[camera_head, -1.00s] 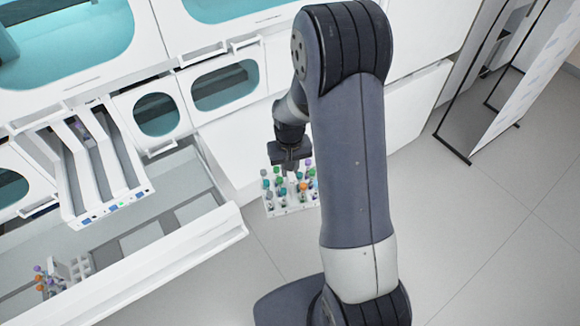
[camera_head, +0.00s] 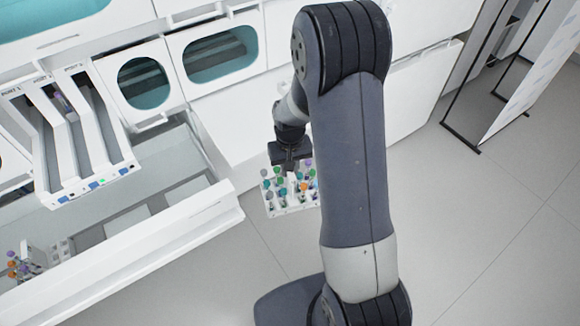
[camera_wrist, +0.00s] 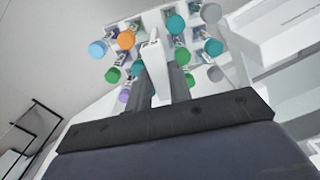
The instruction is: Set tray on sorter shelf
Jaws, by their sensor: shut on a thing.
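My gripper (camera_head: 288,164) is shut on a white tray (camera_head: 272,210) full of tubes with teal, green, orange and purple caps. The tray hangs above the floor, to the right of the sorter's open drawer. In the wrist view my gripper (camera_wrist: 160,85) is closed around the tray's upright white handle (camera_wrist: 154,62), with capped tubes on both sides. The sorter (camera_head: 210,85) is a white machine with teal windows. A white unit with several slanted lanes (camera_head: 95,140) stands out of it on the left. I cannot tell which surface is the sorter shelf.
An open white drawer (camera_head: 215,215) juts out at the left, with a small rack of capped tubes (camera_head: 32,262) at its near end. A black-framed stand (camera_head: 470,150) is at the right. The grey floor between is clear.

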